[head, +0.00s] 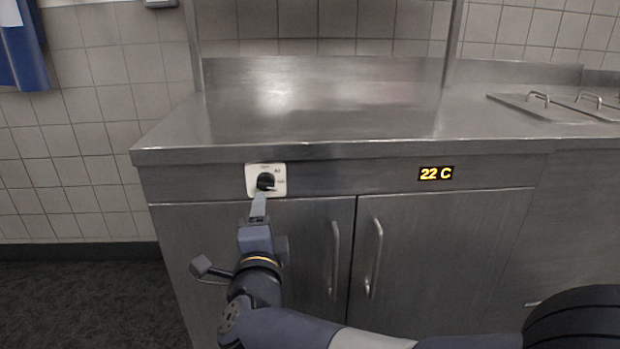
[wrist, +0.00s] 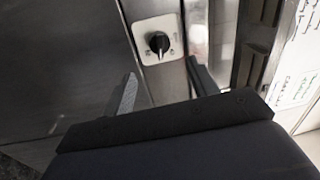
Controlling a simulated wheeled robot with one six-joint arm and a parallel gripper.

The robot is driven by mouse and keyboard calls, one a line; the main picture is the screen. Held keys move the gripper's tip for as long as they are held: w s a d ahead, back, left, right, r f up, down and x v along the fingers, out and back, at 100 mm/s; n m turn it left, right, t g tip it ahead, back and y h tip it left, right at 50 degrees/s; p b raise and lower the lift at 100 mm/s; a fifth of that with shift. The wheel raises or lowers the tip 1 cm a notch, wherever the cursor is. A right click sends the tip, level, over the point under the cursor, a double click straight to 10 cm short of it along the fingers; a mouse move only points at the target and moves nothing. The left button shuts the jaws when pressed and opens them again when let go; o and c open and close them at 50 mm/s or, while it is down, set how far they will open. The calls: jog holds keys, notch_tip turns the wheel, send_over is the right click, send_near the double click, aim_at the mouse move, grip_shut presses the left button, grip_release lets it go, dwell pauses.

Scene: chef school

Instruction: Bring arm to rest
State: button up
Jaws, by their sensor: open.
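My gripper (head: 260,204) is raised in front of the steel counter, just below a black rotary knob (head: 266,181) on a white plate. In the wrist view my gripper (wrist: 162,85) is open, with its two fingers apart and nothing between them. The knob (wrist: 159,43) shows beyond the fingertips in that view, and a gap seems to lie between. My arm (head: 285,325) reaches in from the lower right of the head view, bent up toward the knob.
The steel counter (head: 330,120) has a bare top and two cabinet doors with vertical handles (head: 373,258). A display (head: 436,173) reads 22 C. Lidded wells (head: 545,106) are at the right. Dark open floor (head: 90,300) lies at the left.

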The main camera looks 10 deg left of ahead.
aim_at(266, 188)
jog(key=b+x, duration=0.2)
jog(key=x, duration=0.7)
jog(key=shift+w+f, duration=0.1)
jog(key=shift+w, duration=0.35)
jog(key=shift+s, duration=0.15)
